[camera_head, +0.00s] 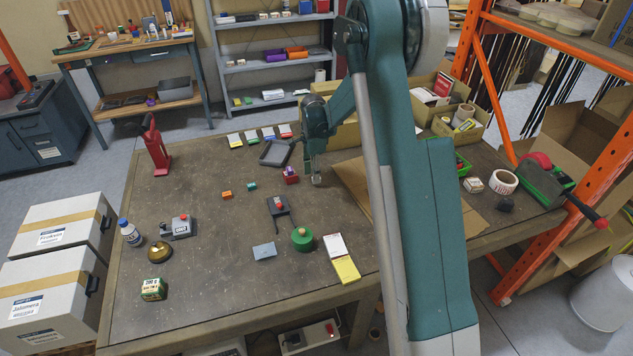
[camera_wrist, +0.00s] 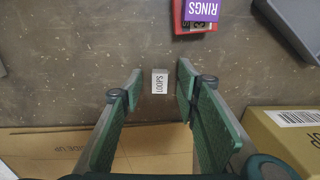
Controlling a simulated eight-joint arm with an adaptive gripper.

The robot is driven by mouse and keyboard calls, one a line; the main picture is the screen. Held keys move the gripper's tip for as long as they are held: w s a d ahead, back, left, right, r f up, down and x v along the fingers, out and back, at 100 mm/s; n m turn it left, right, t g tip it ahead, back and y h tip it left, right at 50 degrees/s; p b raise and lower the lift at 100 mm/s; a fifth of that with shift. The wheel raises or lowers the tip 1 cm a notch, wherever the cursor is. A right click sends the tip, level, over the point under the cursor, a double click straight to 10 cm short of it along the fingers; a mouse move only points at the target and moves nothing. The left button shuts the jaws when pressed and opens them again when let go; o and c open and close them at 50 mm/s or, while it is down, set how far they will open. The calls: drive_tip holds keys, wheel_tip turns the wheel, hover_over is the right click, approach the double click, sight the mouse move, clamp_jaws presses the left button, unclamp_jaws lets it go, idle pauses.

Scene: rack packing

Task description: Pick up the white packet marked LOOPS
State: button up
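The white packet marked LOOPS (camera_wrist: 160,86) lies on the dark tabletop in the wrist view, its lettering upside down. My gripper (camera_wrist: 159,74) is open, with one green-padded finger on each side of the packet. Gaps show between the packet and both fingers. The height of the fingertips above the table is hard to judge. In the head view my gripper (camera_head: 314,181) points down over the back of the table. I cannot make out the packet there; the gripper seems to cover it.
A purple packet marked RINGS (camera_wrist: 202,10) sits on a red item close by. It also shows in the head view (camera_head: 291,171). A cardboard box (camera_wrist: 290,125) stands at the right of the wrist view, and flat cardboard (camera_wrist: 40,145) lies near. A grey tray (camera_head: 275,153) is behind.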

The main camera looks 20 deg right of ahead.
drive_tip(key=shift+f, duration=0.8)
drive_tip(key=c, duration=0.9)
